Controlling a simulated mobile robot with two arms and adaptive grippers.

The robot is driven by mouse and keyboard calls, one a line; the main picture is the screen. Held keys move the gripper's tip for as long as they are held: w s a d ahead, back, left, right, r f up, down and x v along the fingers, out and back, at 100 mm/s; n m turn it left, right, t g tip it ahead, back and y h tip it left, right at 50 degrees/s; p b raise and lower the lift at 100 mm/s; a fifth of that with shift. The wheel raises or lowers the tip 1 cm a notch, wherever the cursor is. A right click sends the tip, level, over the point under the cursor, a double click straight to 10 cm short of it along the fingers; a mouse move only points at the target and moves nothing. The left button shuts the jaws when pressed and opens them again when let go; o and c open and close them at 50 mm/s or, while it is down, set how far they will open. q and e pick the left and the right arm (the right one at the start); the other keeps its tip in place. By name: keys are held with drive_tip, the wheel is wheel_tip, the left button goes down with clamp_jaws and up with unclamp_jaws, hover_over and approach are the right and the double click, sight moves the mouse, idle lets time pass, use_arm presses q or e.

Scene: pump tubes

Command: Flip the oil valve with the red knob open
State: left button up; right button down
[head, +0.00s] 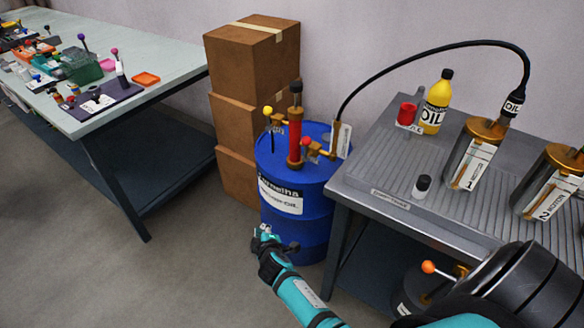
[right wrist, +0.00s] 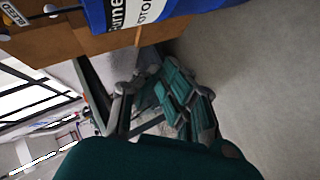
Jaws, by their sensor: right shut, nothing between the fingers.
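The red knob (head: 306,142) sits on a brass valve (head: 318,151) on the right side of the red pump (head: 295,137), which stands on top of the blue drum (head: 318,205). A second valve with a yellow knob (head: 267,110) is on the pump's left side. My right gripper (head: 264,235) is shut and empty, in front of the drum and well below the red knob. In the right wrist view the drum (right wrist: 165,8) shows only at the top edge, and the red knob is not seen there. My left gripper is not in view.
Stacked cardboard boxes (head: 252,60) stand behind the drum. A grey ribbed bench (head: 375,160) on the right bears a yellow oil bottle (head: 437,105) and canisters (head: 475,150). A black hose (head: 400,60) arches above it. A left table (head: 130,100) holds small parts. Floor (head: 190,265) is clear at left.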

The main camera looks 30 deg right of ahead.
sight(306, 141)
use_arm(q)
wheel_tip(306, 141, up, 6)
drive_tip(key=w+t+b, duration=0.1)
drive_tip(key=b, duration=0.8)
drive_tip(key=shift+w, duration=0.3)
use_arm(e)
drive_tip(key=w+d+r+t+h, duration=0.1)
drive_tip(key=d+r+h, duration=0.1)
drive_tip(key=r, duration=0.5)
drive_tip(key=w+d+r+t+h, duration=0.1)
drive_tip(key=w+d+r+h, duration=0.1)
drive_tip(key=r, duration=0.5)
drive_tip(key=w+d+r+t+h, duration=0.1)
drive_tip(key=w+d+r+h, duration=0.1)
drive_tip(key=d+r+h, duration=0.2)
wheel_tip(306, 141, up, 3)
drive_tip(key=shift+w+d+f+m+t, duration=0.1)
drive_tip(key=shift+w+d+m+t, duration=0.15)
drive_tip(key=shift+d+m+t, duration=0.25)
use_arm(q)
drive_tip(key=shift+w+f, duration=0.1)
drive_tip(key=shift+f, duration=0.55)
use_arm(e)
drive_tip(key=w+d, duration=0.4)
drive_tip(key=d, duration=0.4)
drive_tip(key=shift+w+d, duration=0.15)
drive_tip(key=shift+w, duration=0.2)
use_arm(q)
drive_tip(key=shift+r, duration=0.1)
